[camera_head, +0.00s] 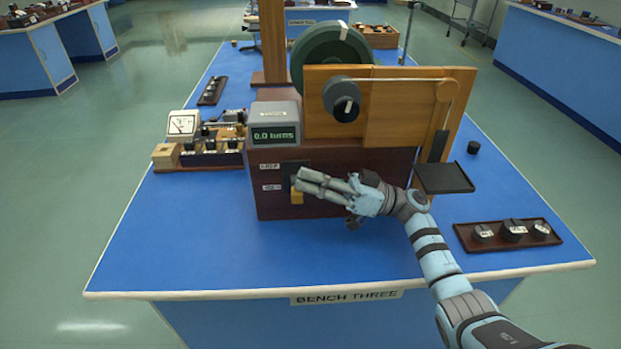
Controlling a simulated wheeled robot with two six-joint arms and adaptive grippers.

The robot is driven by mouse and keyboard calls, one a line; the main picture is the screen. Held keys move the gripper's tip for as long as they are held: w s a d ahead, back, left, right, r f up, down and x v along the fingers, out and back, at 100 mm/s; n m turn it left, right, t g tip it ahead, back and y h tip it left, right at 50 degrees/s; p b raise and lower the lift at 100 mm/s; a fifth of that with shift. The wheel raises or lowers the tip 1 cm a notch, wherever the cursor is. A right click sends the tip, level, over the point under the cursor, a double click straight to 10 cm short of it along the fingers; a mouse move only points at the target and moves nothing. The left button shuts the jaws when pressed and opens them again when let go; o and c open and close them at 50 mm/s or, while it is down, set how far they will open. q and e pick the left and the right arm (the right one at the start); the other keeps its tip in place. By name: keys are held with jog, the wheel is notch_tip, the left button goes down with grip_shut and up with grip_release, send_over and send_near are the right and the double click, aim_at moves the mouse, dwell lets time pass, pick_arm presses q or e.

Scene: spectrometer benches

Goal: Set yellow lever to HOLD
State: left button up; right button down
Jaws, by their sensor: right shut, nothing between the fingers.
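The yellow lever (296,197) shows in the head view on the front of the dark red-brown machine housing (285,211), at the lower end of a dark slot plate. Two small white labels sit left of the slot, an upper one (269,166) and a lower one (271,187); their words are too small to read surely. The lever's yellow end is beside the lower label. My right gripper (308,181) is shut and empty, its fingertips pointing left just over the lever and hiding part of the slot. I cannot tell whether they touch. My left gripper is out of view.
A display (275,134) reading about 0.0 turns tops the housing. A wooden panel with a dark knob (342,99) and a green wheel (330,55) stand behind. A tray of round weights (508,234) lies at right. The blue bench front left is clear.

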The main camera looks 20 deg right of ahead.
jog(key=s+d+f+n+g+b, duration=0.2)
jog(key=d+f+n+b, duration=0.4)
jog(key=d+b, duration=0.3)
jog(key=shift+s+n+g+y+b, duration=0.15)
jog(key=shift+n+g+y+b, duration=0.35)
jog(key=shift+n+b, duration=0.55)
jog(key=shift+d, duration=0.15)
